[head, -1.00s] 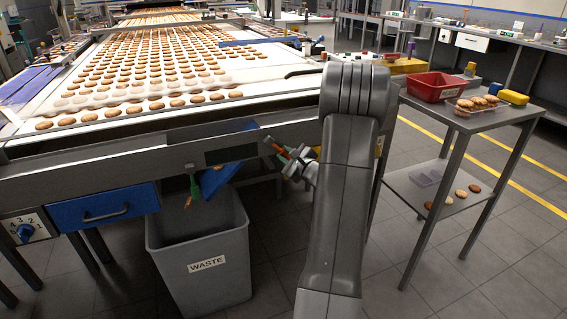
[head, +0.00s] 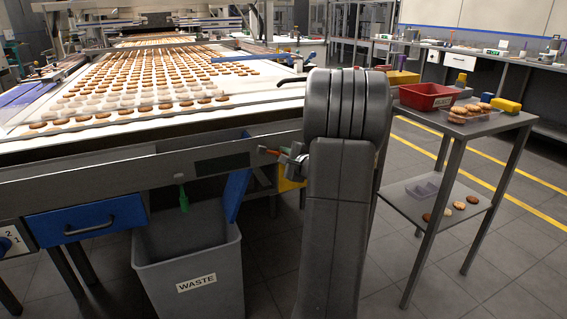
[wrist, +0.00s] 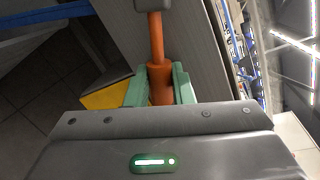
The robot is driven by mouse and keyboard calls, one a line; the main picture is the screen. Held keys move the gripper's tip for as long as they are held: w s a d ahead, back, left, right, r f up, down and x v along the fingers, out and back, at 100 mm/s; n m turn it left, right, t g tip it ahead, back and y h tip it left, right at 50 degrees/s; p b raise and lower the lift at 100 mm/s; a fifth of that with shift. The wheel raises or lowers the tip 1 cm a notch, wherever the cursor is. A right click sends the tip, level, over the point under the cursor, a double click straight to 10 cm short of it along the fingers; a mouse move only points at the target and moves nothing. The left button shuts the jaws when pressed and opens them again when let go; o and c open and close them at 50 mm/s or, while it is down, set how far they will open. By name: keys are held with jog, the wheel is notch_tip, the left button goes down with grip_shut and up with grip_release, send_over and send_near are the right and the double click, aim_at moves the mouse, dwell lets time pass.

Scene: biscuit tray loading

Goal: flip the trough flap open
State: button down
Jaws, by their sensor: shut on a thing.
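My gripper (head: 288,155) is at the side of the conveyor's front rail in the head view, partly behind my arm. In the wrist view its green finger pads (wrist: 158,90) are shut around an orange handle (wrist: 157,50). The handle's far end meets a grey block (wrist: 153,5) beside a grey panel. The handle's orange tip (head: 267,151) shows in the head view. A blue panel (head: 236,192), perhaps the trough flap, hangs steeply below the rail above the bin. Its upper edge and hinge are hidden, so I cannot tell whether the handle joins it.
A grey waste bin (head: 190,262) stands below the rail, with a green piece (head: 183,200) hanging over it. A blue drawer (head: 87,219) is at left. A side table (head: 470,128) at right holds a red bin (head: 428,96) and biscuits. Open floor lies between.

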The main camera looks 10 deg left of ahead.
jog(key=shift+d+r+n, duration=0.1)
jog(key=shift+r+n, duration=0.15)
jog(key=shift+n, duration=0.05)
dwell(0.5)
jog(key=c, duration=1.3)
grip_release()
jog(key=v, duration=1.3)
jog(key=shift+s+d+r+p, duration=0.1)
jog(key=shift+s+d+p, duration=0.15)
jog(key=shift+p, duration=0.05)
jog(key=b+x, duration=0.1)
jog(key=x, duration=1.3)
